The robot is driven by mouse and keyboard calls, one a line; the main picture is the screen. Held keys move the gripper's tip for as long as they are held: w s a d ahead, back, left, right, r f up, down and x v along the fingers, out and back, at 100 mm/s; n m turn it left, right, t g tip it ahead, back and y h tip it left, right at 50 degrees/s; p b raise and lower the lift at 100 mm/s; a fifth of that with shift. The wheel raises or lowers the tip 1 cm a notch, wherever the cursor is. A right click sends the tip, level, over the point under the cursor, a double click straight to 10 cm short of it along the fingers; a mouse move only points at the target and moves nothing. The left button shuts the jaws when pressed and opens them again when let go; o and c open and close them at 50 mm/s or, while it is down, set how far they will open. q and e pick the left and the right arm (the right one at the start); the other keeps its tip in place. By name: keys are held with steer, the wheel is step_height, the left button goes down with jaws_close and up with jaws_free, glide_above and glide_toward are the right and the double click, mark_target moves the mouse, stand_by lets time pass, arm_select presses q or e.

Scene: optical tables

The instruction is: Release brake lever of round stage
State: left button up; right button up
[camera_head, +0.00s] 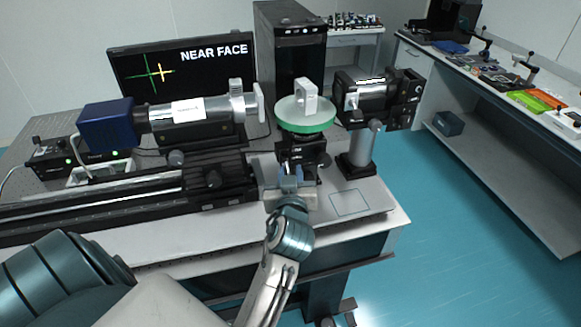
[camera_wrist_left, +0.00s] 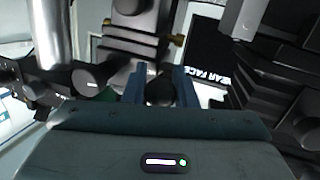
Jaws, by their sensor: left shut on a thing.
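The round stage, a green-rimmed disc (camera_head: 306,124), stands on a black mount near the table's right end, with a white bracket (camera_head: 306,98) on top. My left gripper (camera_head: 292,172) is in front of the mount, just below the disc. In the left wrist view its two blue fingers (camera_wrist_left: 160,84) are shut on a dark round knob (camera_wrist_left: 160,93), which appears to be the end of the brake lever. The rest of the lever is hidden by the gripper. My right gripper is not in view.
A blue and silver tube instrument (camera_head: 185,110) lies to the left, above a black rail (camera_head: 110,205). A black device on a post (camera_head: 370,100) stands close on the right. A monitor (camera_head: 130,65) reads "NEAR FACE".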

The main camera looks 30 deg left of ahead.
arm_select(q)
steer(key=r+g+h+p, duration=0.1)
steer(key=p, duration=0.3)
steer(key=r+g+h+p, duration=0.1)
steer(key=g+p, duration=0.1)
steer(key=p, duration=0.3)
steer(key=r+n+g+h+p, duration=0.1)
steer(key=g+h+p, duration=0.1)
steer(key=p, duration=0.2)
steer(key=shift+s+d+p, duration=0.15)
steer(key=shift+d+p, duration=0.05)
steer(key=shift+p, duration=0.15)
steer(key=shift+g+h+p, duration=0.3)
steer(key=shift+h, duration=0.1)
steer(key=shift+n+g+h, duration=0.3)
steer(key=shift+g+h, duration=0.1)
steer(key=shift+r+g+h, duration=0.1)
steer(key=shift+g+h, duration=0.4)
